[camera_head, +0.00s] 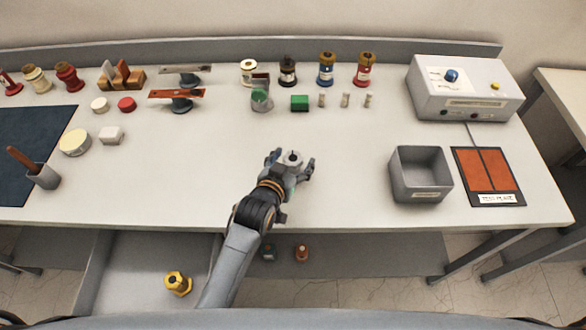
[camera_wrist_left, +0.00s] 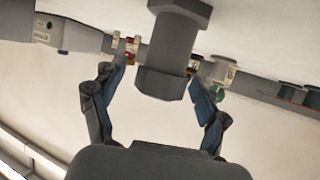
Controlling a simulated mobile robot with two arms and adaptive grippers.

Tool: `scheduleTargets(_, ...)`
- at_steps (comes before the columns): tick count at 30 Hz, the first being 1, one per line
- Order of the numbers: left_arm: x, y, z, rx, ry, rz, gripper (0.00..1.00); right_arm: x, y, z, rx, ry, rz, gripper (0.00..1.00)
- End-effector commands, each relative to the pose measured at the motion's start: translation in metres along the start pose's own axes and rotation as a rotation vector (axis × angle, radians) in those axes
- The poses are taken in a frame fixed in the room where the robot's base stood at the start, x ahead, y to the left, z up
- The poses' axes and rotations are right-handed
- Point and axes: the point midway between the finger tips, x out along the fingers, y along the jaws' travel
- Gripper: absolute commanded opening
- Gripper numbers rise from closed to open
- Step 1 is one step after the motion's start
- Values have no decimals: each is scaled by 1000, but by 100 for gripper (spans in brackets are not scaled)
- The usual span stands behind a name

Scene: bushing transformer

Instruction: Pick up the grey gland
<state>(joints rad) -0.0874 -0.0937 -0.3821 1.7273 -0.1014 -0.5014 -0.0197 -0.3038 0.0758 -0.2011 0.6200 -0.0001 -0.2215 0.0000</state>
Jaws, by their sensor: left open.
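The grey gland (camera_head: 292,158) shows in the head view as a pale grey piece with a dark hole in its top, near the middle of the table. In the left wrist view the grey gland (camera_wrist_left: 172,52) is a dark grey body with a wide hexagonal collar. My left gripper (camera_head: 292,165) reaches in from the front, its fingers either side of the gland. In the wrist view my left gripper (camera_wrist_left: 160,82) is open, with gaps between the fingers and the gland. The gland's far end is cut off there. My right gripper is not in view.
A grey bin (camera_head: 420,175) and an orange-panelled test plate (camera_head: 487,170) lie to the right. A control box (camera_head: 465,88) stands behind them. A yellow gland (camera_head: 177,284) sits below the table's front edge.

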Motion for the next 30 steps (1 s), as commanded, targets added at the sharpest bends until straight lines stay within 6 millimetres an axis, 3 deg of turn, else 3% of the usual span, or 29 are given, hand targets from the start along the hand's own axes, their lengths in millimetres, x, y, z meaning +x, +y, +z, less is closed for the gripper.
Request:
scheduleTargets(1,0,0,0,0,0,0,70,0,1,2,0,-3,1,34)
scheduleTargets(10,0,0,0,0,-1,0,10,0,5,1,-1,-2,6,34)
scheduleTargets(20,-1,0,-2,0,1,0,10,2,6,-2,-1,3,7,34)
scheduleTargets(26,-8,0,-22,0,8,0,10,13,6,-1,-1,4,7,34)
scheduleTargets(30,-36,-8,-42,3,7,-2,10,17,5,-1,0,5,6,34)
